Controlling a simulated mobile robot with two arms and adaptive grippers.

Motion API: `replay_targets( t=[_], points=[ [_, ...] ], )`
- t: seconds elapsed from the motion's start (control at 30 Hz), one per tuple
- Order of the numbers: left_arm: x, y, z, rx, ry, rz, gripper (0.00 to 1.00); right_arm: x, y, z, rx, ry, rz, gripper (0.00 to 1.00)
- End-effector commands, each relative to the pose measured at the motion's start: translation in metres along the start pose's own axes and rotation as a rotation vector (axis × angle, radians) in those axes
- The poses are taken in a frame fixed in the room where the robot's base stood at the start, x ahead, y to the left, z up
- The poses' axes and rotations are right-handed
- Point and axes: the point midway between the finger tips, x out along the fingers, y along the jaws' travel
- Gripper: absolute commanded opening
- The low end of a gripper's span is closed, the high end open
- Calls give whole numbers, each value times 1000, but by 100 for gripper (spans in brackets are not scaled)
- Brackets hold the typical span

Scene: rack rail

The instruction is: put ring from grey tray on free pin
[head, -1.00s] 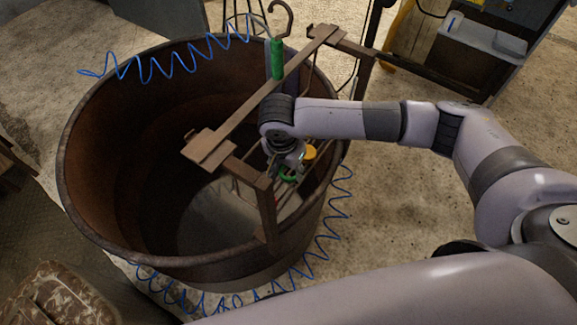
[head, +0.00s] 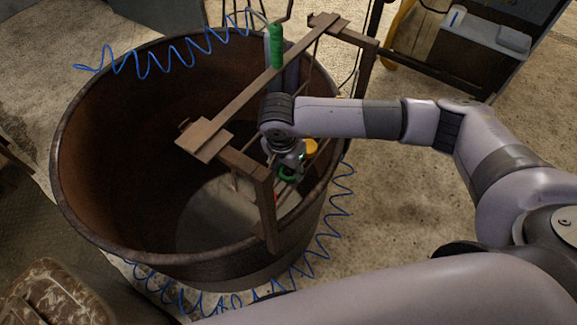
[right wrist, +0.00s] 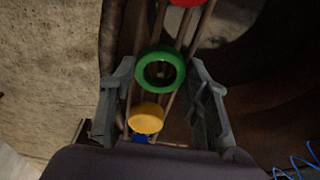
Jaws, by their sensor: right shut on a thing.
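A green ring (right wrist: 160,69) sits between the two fingers of my right gripper (right wrist: 160,90) in the right wrist view. My right gripper (head: 287,165) is shut on it, low beside the wooden rack over the big tub. The green ring also shows in the head view (head: 288,174), just below the fingers. A yellow round piece (right wrist: 146,117) lies nearer the wrist, with a bit of blue below it; the yellow piece also shows in the head view (head: 311,146). A red piece (right wrist: 185,2) is cut off at the top edge. I cannot make out the grey tray or a free pin. My left gripper is out of view.
The wooden rack (head: 240,108) spans the large rusty tub (head: 90,215), with posts and thin rails close to my right gripper. A green-handled hook (head: 276,46) stands by the rack. Blue coiled cable (head: 343,205) runs around the tub. A grey cabinet (head: 480,60) stands at upper right.

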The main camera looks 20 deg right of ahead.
Motion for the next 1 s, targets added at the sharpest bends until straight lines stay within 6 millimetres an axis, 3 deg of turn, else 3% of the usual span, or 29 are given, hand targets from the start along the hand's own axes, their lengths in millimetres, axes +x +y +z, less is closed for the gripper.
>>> replay_targets(
  t=[0.43,0.47,0.8,1.0],
  points=[
    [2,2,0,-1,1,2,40,2,0,0,0,0,0,16],
    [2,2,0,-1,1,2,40,2,0,0,0,0,0,46],
    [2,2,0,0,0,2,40,2,0,0,0,0,0,67],
    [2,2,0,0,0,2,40,2,0,0,0,0,0,67]
  ],
)
